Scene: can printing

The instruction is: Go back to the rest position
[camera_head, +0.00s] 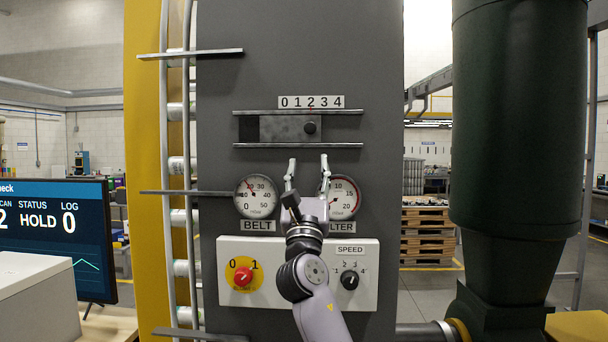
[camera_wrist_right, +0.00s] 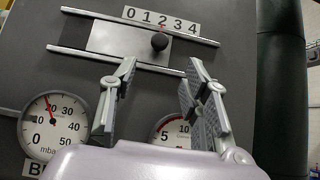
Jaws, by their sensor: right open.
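My right gripper (camera_head: 307,172) is in front of the dark grey machine panel (camera_head: 385,90), between the two gauges and just below the slider rails. In the right wrist view its two fingers (camera_wrist_right: 155,92) stand apart with nothing between them. The slider plate (camera_head: 285,128) with its black knob (camera_head: 310,128) sits between two rails, above the fingertips; the knob also shows in the right wrist view (camera_wrist_right: 159,41). The red pointer is near 2 on the 0 to 4 scale (camera_head: 311,102). My left gripper is in neither view.
Below the gauges, a white control box (camera_head: 298,318) carries a red switch (camera_head: 243,276) and a black speed knob (camera_head: 349,280). The belt gauge (camera_head: 257,196) is left, the filter gauge (camera_head: 345,197) right. A monitor (camera_head: 60,235) stands at left, a dark green cylinder (camera_head: 518,120) at right.

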